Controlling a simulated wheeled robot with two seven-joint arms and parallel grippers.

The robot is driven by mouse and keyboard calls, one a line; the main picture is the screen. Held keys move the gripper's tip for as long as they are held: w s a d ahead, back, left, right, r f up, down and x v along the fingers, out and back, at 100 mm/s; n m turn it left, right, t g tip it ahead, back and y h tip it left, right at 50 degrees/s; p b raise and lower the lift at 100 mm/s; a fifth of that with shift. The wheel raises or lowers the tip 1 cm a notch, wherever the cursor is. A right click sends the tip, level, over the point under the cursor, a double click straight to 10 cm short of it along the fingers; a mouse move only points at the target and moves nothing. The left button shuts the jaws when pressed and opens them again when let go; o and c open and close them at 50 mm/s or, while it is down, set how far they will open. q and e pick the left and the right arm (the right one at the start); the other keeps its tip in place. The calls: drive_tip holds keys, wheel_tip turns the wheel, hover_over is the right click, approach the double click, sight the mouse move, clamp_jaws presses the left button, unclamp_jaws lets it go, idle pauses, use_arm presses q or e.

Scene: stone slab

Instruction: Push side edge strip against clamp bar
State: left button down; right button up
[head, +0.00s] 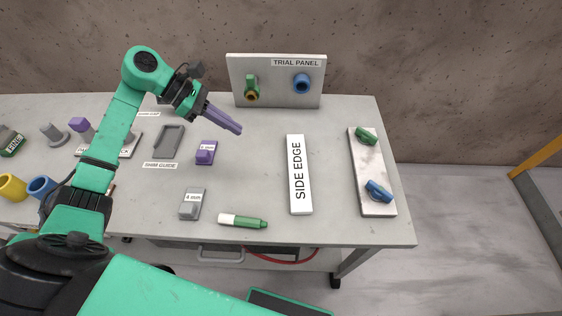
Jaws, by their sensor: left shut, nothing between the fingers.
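The side edge strip (300,187) is a long white bar marked "SIDE EDGE", lying flat on the grey table and running from back to front. To its right, apart from it by a gap of bare table, lies a pale plate (371,178) with a green knob (366,136) and a blue knob (379,191) on it. Nothing is labelled as the clamp bar, and I cannot tell if this plate is it. My left gripper (240,130) has purple fingers, is shut and empty, and is above the table, left of the strip's far end. My right gripper is not in view.
The trial panel (276,88) stands upright at the back edge. A green marker (243,221) lies left of the strip's near end. A grey 4 mm block (192,206) and a purple block (205,152) sit further left. Table between strip and plate is clear.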

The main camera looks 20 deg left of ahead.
sight(298, 170)
use_arm(q)
wheel_tip(298, 170, down, 7)
drive_tip(key=b, duration=0.6)
drive_tip(key=shift+s+f, duration=0.15)
drive_tip(key=shift+f, duration=0.05)
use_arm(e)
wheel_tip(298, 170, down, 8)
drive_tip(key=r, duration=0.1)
use_arm(q)
drive_tip(key=shift+d, duration=0.15)
drive_tip(key=shift+d+f+p, duration=0.15)
drive_tip(key=shift+d+p, duration=0.15)
drive_tip(key=shift+p, duration=0.1)
drive_tip(key=p+x, duration=0.3)
drive_tip(key=x, duration=0.5)
drive_tip(key=shift+d+f, duration=0.15)
drive_tip(key=shift+d, duration=0.3)
drive_tip(key=shift+w+d+p, duration=0.2)
drive_tip(key=shift+d+p, duration=0.25)
drive_tip(key=shift+d, duration=0.15)
drive_tip(key=shift+w+d+p, duration=0.15)
drive_tip(key=shift+d+p, duration=0.3)
drive_tip(key=shift+d, duration=0.2)
drive_tip(key=shift+w+d, duration=0.1)
drive_tip(key=shift+d, duration=0.25)
drive_tip(key=shift+d+f, duration=0.1)
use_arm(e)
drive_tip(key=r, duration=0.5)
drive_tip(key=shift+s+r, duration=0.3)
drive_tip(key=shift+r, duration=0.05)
